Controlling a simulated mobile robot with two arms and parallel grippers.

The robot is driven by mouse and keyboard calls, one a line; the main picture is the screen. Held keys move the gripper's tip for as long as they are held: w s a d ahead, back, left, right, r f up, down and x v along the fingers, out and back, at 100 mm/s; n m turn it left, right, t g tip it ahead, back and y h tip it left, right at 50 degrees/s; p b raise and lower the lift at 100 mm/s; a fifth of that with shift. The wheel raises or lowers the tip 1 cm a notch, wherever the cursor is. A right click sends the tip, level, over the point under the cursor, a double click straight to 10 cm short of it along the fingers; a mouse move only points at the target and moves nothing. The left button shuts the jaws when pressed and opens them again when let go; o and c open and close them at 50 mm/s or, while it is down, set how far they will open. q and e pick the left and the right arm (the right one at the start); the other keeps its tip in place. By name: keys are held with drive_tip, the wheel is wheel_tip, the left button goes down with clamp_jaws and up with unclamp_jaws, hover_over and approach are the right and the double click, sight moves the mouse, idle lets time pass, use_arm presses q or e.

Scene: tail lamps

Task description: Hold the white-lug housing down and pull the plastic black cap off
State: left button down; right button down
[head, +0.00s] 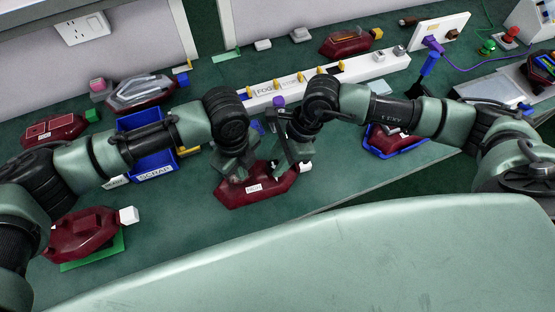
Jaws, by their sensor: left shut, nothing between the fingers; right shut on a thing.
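A dark red housing (252,191) with a small white label lies on the green bench in the middle of the head view. A pale lug shows at its right end, partly covered by my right gripper. My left gripper (235,168) is shut and empty, low over the left part of this housing; I cannot tell whether it touches. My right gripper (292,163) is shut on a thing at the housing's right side. The thing looks like the black cap, but the fingers mostly hide it. Another dark red housing (82,232) with a clear white lug (129,215) sits at the front left.
A blue scrap bin (153,167) stands left of the middle housing, behind my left arm. A white labelled strip (325,80) with yellow pegs runs along the back. A housing in a blue frame (385,143) lies right. The bench's front edge is close to the middle housing.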

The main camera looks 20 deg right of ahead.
use_arm(q)
drive_tip(key=shift+a+f, duration=0.1)
use_arm(e)
drive_tip(key=shift+r, duration=0.65)
idle(0.4)
use_arm(q)
drive_tip(key=shift+s, duration=0.1)
use_arm(e)
drive_tip(key=shift+r, duration=1.4)
drive_tip(key=shift+r, duration=2)
use_arm(q)
drive_tip(key=shift+r, duration=3.1)
drive_tip(key=shift+r, duration=0.1)
